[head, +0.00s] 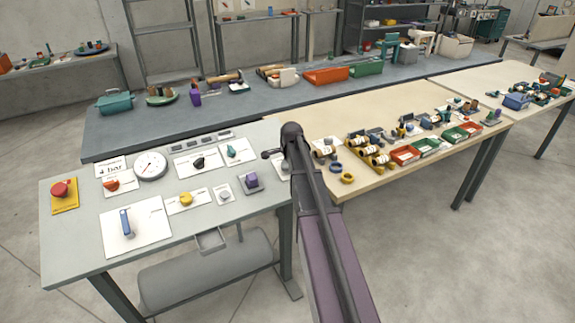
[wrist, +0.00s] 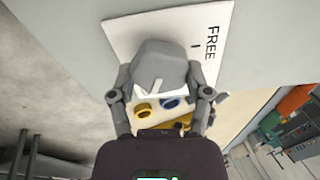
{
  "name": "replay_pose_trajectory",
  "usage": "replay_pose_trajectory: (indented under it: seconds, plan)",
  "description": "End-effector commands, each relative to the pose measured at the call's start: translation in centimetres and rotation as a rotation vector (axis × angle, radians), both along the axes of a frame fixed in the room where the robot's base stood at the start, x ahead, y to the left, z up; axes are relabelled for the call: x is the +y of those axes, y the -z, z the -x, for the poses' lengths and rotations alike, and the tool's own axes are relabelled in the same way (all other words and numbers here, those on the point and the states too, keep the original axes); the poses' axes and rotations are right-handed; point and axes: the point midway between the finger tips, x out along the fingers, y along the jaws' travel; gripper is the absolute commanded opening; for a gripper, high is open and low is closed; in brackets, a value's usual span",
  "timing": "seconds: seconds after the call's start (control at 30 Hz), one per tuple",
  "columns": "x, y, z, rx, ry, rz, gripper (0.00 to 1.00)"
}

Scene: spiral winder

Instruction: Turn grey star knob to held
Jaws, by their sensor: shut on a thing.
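The grey star knob (wrist: 160,58) fills the middle of the wrist view. It stands on a white plate (wrist: 125,38) marked FREE, with a short tick mark beside the word. My gripper (wrist: 159,75) is shut on the knob, with one finger at each side. A white patch shows on the knob's near side; I cannot tell if it is a pointer. No HELD mark is visible.
Left of my arm the panel carries a purple knob (head: 251,179), a small grey knob (head: 223,195), a yellow knob (head: 186,198), a blue lever (head: 126,222) and a gauge (head: 150,165). Right of it, a wooden table (head: 400,185) holds red bins (head: 405,155) and small parts.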

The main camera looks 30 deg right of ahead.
Motion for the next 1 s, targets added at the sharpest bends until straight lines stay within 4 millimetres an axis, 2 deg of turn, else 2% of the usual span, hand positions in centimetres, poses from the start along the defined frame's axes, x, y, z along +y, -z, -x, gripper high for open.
replay_pose_trajectory:
  seconds: [0.3,0.7,0.73,0.8,0.83,1.0]
  plan:
    - [0.05,0.08,0.19,0.006,0.1,-0.034,0.16]
    - [0.05,0.09,0.24,0.006,0.109,-0.036,0.16]
    - [0.05,0.09,0.24,0.006,0.109,-0.036,0.67]
    - [0.04,0.08,0.22,0.006,0.108,-0.036,0.87]
    - [0.04,0.08,0.21,0.006,0.108,-0.036,0.96]
    - [0.04,0.05,0.15,0.004,0.107,-0.035,0.98]
